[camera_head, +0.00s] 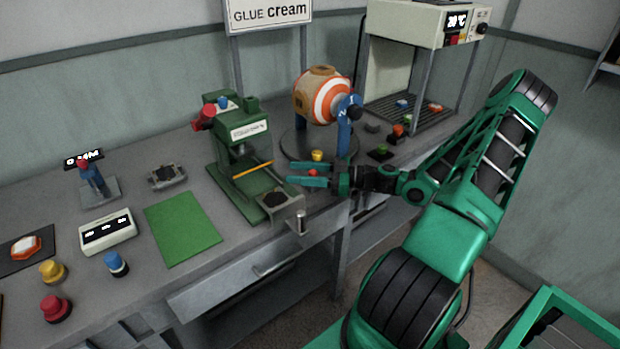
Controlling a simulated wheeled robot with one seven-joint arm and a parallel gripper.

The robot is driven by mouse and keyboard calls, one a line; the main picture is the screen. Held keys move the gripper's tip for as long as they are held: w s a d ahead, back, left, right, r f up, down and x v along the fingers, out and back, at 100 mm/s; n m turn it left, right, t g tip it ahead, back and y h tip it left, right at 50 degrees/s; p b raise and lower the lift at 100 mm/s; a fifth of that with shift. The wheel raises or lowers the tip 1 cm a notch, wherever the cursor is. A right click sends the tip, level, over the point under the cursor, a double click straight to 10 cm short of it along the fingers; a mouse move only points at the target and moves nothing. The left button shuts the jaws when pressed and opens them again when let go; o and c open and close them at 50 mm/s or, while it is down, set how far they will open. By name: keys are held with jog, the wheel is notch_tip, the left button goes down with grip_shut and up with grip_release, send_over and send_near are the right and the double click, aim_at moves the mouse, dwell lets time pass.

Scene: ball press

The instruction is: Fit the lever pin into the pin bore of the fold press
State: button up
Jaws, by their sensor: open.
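The green press (238,150), which I take to be the fold press, stands mid-bench with a red knob (203,118) and a blue cap at its top. A thin orange-yellow rod (252,170) lies across its lower front. I cannot tell whether this rod is the lever pin. A small grey metal cylinder (301,222) stands at the bench's front edge, right of the press base. The pin bore is too small to make out. My gripper (291,174) is open, pointing left, just right of the press. Nothing visible is held between its fingers.
A ball (322,96) with orange and white rings sits in a blue stand behind my gripper. Small red and yellow parts lie near the fingers. A green mat (182,228) lies left of the press. A heated cabinet (408,60) stands at the back right.

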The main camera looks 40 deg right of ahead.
grip_shut()
jog(key=shift+r, duration=0.9)
notch_tip(320, 180, up, 2)
jog(key=shift+r, duration=0.15)
jog(key=s+a+r, duration=0.3)
jog(key=a+r, duration=0.3)
jog(key=a, duration=0.5)
jog(key=shift+s+r, duration=0.2)
jog(key=shift+r, duration=0.2)
